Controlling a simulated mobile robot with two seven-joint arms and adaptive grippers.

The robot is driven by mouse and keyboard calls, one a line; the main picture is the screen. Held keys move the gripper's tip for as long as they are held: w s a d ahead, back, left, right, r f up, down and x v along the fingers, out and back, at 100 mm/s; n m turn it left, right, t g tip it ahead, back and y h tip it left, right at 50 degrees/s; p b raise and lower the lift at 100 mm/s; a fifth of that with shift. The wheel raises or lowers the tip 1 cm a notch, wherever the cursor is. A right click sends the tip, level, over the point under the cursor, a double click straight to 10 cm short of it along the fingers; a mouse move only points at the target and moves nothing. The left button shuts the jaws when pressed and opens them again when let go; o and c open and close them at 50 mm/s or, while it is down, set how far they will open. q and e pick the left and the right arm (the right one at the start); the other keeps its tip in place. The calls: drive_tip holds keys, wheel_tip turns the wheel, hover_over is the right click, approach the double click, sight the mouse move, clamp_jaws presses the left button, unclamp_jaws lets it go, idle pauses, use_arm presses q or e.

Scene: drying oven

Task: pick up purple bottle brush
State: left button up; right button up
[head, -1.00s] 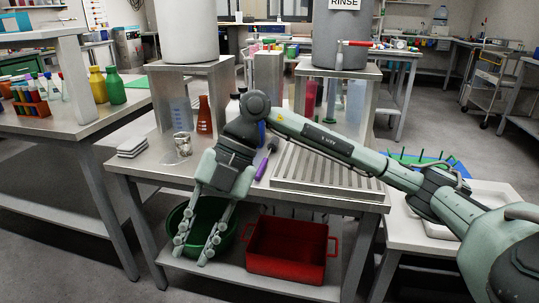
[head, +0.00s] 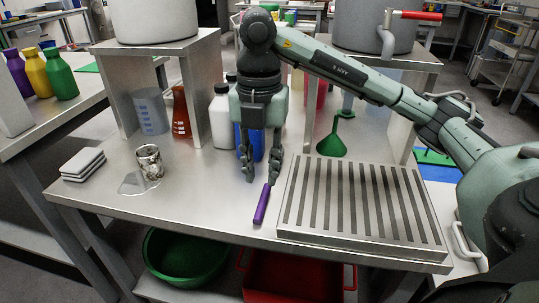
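The purple bottle brush (head: 262,204) lies on the steel table, left of the slatted drain rack. Its purple handle points toward the front edge; its far end is hidden by my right gripper. My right gripper (head: 260,178) points down over the far end of the brush, with its two fingers apart and a gap between them. The right fingertip overlaps the upper end of the brush in the picture; I cannot tell whether it touches. My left gripper is not in view.
The slatted rack (head: 365,205) and a green funnel (head: 335,140) are to the right. A blue bottle (head: 256,145) and a white bottle (head: 221,120) stand behind the gripper.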

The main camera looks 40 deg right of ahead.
sight(263, 198)
drive_tip(key=shift+w+d+f, duration=0.1)
drive_tip(key=shift+w+f, duration=0.05)
wheel_tip(263, 198, down, 2)
drive_tip(key=shift+f, duration=0.25)
drive_tip(key=f, duration=0.3)
drive_tip(key=d+f, duration=0.1)
drive_tip(key=f, duration=0.1)
drive_tip(key=shift+w, duration=0.4)
drive_tip(key=shift+c, duration=0.5)
clamp_jaws()
